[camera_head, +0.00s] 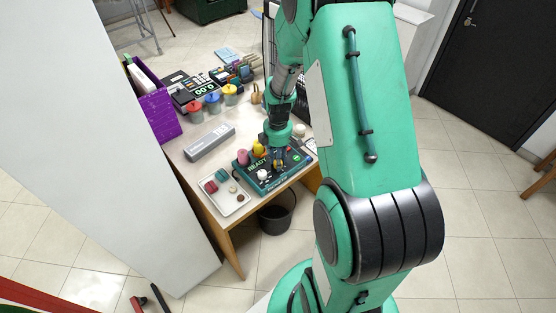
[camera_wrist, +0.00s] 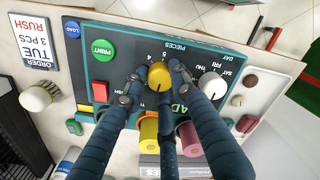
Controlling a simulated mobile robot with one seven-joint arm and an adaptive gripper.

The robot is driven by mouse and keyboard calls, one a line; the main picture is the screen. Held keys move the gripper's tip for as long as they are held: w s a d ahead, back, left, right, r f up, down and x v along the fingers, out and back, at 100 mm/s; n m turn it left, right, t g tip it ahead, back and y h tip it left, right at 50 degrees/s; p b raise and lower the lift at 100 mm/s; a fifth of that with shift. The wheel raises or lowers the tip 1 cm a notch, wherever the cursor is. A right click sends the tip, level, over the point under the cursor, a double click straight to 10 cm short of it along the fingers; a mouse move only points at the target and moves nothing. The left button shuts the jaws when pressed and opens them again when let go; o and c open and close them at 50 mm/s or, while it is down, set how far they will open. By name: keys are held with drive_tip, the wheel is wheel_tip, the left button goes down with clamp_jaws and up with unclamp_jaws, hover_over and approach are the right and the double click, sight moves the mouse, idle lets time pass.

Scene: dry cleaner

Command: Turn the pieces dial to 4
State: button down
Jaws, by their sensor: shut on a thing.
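The pieces dial (camera_wrist: 160,76) is a round yellow knob under the PIECES label on the teal console (camera_wrist: 103,70). My gripper (camera_wrist: 158,84) is shut on it, with dark blue fingers around its sides. The numbers 4 and 5 show at its upper edge in the wrist view; fingers hide other numbers. A dark mark shows on the knob's lower part, but I cannot tell which number it indicates. In the head view, my gripper (camera_head: 278,160) is down at the console (camera_head: 262,184), covering much of the dial.
A white day dial (camera_wrist: 212,85) stands close right of my fingers. A green PRINT button (camera_wrist: 103,49) and a red button (camera_wrist: 103,92) lie left. An order card (camera_wrist: 36,41) reads TUE, 3 PCS, RUSH. A white tray (camera_head: 224,209) with small items lies beside the console.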

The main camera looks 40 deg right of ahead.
drive_tip(key=m+p, duration=0.2)
drive_tip(key=m, duration=0.2)
drive_tip(key=shift+r, duration=0.1)
drive_tip(key=m+p, duration=0.2)
drive_tip(key=m, duration=0.1)
drive_tip(key=shift+s+m, duration=0.1)
drive_tip(key=shift+m, duration=0.2)
drive_tip(key=m+p, duration=0.1)
drive_tip(key=m, duration=0.2)
drive_tip(key=shift+m, duration=0.3)
drive_tip(key=m+p, duration=0.1)
drive_tip(key=m, duration=0.2)
drive_tip(key=shift+m+t+p, duration=0.3)
drive_tip(key=shift+p, duration=0.1)
drive_tip(key=m+p, duration=0.2)
drive_tip(key=m, duration=0.4)
drive_tip(key=m+p, duration=0.2)
drive_tip(key=m, duration=0.3)
drive_tip(key=shift+a, duration=0.1)
drive_tip(key=shift+m, duration=0.4)
